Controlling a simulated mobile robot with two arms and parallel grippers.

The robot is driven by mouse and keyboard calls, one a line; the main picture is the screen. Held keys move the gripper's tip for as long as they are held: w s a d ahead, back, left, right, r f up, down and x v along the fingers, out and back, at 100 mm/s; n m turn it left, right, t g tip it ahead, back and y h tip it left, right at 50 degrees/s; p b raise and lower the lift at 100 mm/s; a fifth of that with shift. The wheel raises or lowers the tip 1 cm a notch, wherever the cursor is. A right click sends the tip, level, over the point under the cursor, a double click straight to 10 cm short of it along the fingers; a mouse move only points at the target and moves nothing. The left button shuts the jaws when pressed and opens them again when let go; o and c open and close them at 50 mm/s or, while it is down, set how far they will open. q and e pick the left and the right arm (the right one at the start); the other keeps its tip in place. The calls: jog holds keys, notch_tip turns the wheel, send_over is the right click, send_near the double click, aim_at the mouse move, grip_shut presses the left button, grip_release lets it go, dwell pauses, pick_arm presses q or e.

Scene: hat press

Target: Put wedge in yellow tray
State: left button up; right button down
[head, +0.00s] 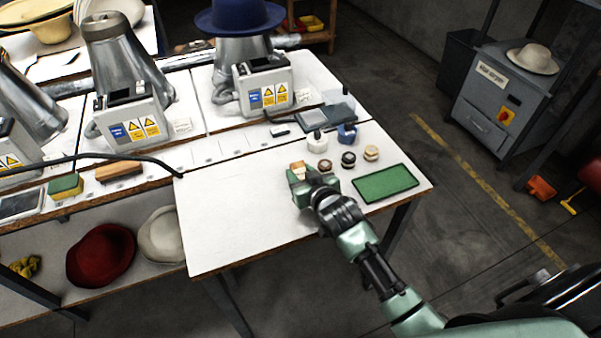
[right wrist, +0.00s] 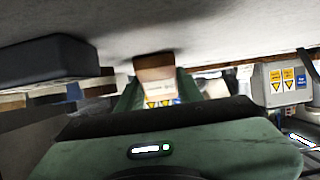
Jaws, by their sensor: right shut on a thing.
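My right gripper (head: 314,185) is over the white table (head: 225,225), left of a green tray (head: 386,184). It is shut on a small wooden block, seemingly the wedge (head: 297,168). In the right wrist view the wedge (right wrist: 155,70) shows brown and pale between the green fingers (right wrist: 156,92). I cannot tell whether it touches the table. The only tray lying on this table is green. A small yellow container (head: 312,22) is far off on a low rack at the back. My left gripper is not in view.
Several small knobs or stamps, such as a black one (head: 348,159) and a tan one (head: 371,153), stand behind the gripper. A white-and-black one (head: 316,143) and a blue one (head: 346,134) stand farther back. The table's front left is clear.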

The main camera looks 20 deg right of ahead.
jog(key=c, duration=0.9)
grip_release()
jog(key=shift+f, duration=0.1)
